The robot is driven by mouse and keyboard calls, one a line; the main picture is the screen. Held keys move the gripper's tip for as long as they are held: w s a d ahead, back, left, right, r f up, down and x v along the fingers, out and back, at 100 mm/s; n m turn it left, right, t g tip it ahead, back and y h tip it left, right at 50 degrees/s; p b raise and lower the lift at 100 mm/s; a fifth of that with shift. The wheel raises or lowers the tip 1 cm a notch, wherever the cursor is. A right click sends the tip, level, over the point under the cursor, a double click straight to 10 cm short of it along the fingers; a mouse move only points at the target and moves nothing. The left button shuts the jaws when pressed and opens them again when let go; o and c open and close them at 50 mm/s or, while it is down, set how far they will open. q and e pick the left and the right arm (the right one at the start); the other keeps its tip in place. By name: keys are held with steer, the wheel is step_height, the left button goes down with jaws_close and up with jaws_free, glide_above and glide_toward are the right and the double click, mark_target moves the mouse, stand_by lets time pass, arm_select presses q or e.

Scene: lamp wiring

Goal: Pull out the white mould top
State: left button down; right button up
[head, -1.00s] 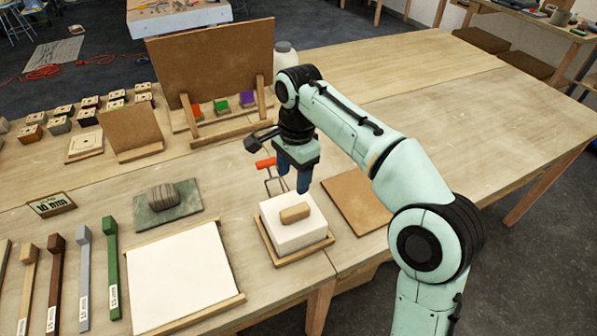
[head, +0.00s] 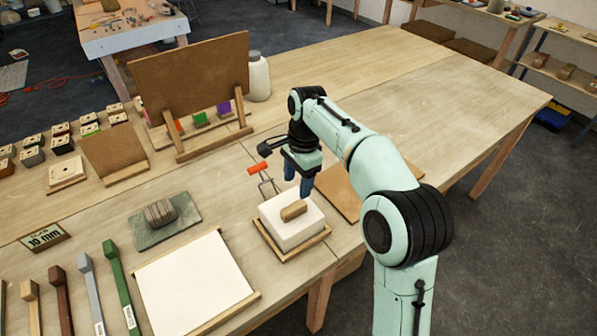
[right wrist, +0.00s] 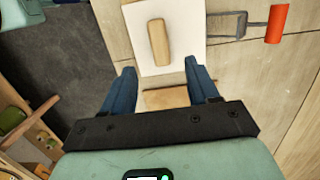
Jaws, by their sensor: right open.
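The white mould top (head: 283,228) is a square white block with a rounded wooden handle (head: 294,210) on its upper face. It sits on a wooden base (head: 300,249) near the table's front edge. In the right wrist view the white block (right wrist: 182,20) and its handle (right wrist: 159,42) lie just beyond the fingertips. My right gripper (head: 298,182) is open and empty, fingers pointing down, above the far side of the block. Its two blue fingers also show in the right wrist view (right wrist: 160,70), apart from the handle. My left gripper is not in view.
A red-handled wire tool (head: 264,178) lies just behind the block. A brown board (head: 340,194) lies to its right, partly behind my arm. A white sheet on a wooden frame (head: 195,285) is at left. A large upright board (head: 190,75) stands behind. The right tabletop is clear.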

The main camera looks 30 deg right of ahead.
mark_target(294, 206)
steer(key=f, duration=0.3)
steer(key=a+f+b, duration=0.1)
steer(key=f, duration=0.6)
steer(key=shift+s+a+b, duration=0.1)
steer(key=shift+a+b, duration=0.05)
steer(key=shift+b, duration=0.15)
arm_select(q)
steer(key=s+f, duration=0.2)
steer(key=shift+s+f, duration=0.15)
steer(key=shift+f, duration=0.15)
arm_select(e)
jaws_close()
steer(key=c, duration=0.6)
jaws_free()
jaws_close()
steer(key=shift+r, duration=0.1)
